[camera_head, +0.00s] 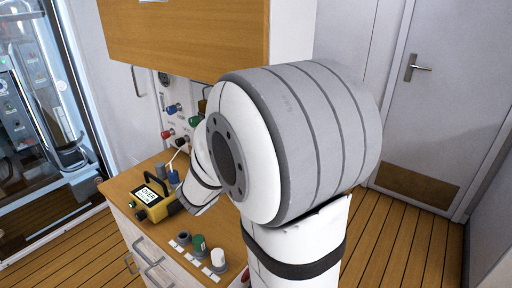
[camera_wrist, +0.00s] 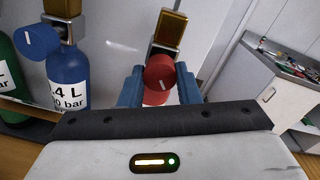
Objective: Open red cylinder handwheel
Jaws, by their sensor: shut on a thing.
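In the wrist view, the red handwheel (camera_wrist: 159,70) sits at the front of a brass-coloured valve block (camera_wrist: 170,27). My gripper (camera_wrist: 158,80) has a blue finger on each side of the handwheel and is shut on it. Part of the red cylinder (camera_wrist: 156,98) shows just below the handwheel; the rest of it is hidden behind my gripper's body. In the head view, my arm covers the gripper, and I cannot make out the red handwheel there.
A blue cylinder (camera_wrist: 68,80) with a blue handwheel (camera_wrist: 39,40) stands left, beside a green cylinder (camera_wrist: 10,75). In the head view, a yellow meter (camera_head: 152,200) and small fittings lie on the wooden counter (camera_head: 208,222). A wooden cabinet (camera_head: 180,35) hangs above; a door (camera_head: 440,100) is right.

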